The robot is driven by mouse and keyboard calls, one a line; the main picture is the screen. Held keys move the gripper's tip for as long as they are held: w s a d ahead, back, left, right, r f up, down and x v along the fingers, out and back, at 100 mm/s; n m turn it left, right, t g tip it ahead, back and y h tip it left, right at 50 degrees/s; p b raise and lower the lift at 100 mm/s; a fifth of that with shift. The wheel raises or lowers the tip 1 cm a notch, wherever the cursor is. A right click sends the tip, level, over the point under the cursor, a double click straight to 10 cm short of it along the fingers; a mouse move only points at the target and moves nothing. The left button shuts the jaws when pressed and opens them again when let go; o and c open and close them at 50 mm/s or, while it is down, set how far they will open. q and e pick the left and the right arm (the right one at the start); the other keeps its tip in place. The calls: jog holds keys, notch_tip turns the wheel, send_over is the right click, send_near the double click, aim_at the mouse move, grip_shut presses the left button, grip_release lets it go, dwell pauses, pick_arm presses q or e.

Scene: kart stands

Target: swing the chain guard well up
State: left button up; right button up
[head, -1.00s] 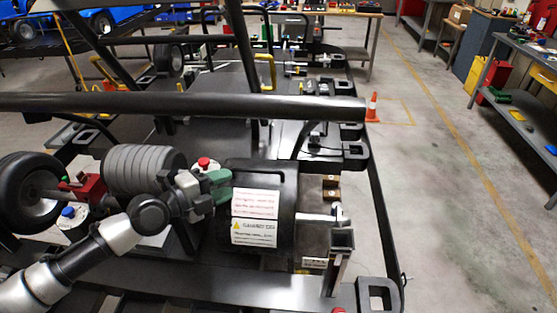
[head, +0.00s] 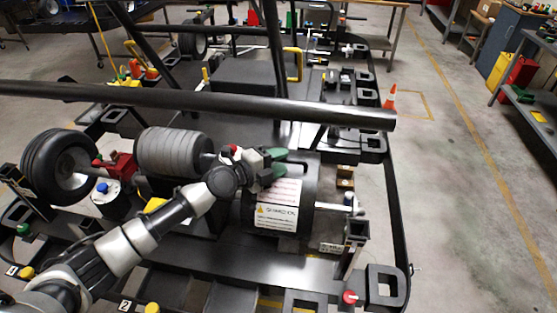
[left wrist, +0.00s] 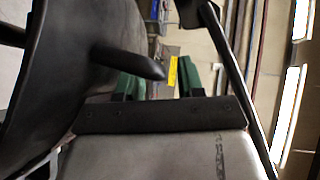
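The chain guard (head: 308,197) is a black rounded cover with a white warning label, low over the kart frame right of centre in the head view. My left gripper (head: 282,163), with green fingertips, is at the guard's upper left edge, by the top of the label. In the left wrist view my green fingers (left wrist: 161,82) stand apart with a gap between them. A dark curved surface with a short rod (left wrist: 138,61), probably part of the guard, fills the left of that view and partly covers one finger. Contact cannot be told. My right gripper is out of view.
A thick black frame tube (head: 200,100) crosses above the guard. A ribbed grey cylinder (head: 173,152) and a black wheel (head: 60,167) are to the left. A red button (head: 350,297) is at the front right. The floor (head: 450,200) to the right is clear.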

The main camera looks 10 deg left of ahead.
pick_arm(q)
jog(key=shift+d, duration=0.1)
jog(key=c, duration=0.4)
grip_shut()
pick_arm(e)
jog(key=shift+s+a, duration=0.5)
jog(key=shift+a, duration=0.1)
pick_arm(q)
jog(key=shift+w+r, duration=0.1)
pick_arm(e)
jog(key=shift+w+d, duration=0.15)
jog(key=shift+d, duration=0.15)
pick_arm(q)
jog(key=shift+w+r, duration=0.4)
jog(key=shift+r, duration=0.1)
jog(key=w+r+n+g+y+b, duration=0.2)
jog(key=w+r+n+g+b, duration=0.1)
jog(key=w+b, duration=0.7)
jog(key=shift+w+r+n+g, duration=0.4)
jog(key=shift+w+r+g, duration=0.4)
jog(key=shift+w+r, duration=0.45)
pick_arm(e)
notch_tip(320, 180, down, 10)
pick_arm(q)
jog(key=shift+s+r, duration=0.1)
jog(key=shift+r, duration=0.05)
jog(key=shift+o, duration=2)
grip_release()
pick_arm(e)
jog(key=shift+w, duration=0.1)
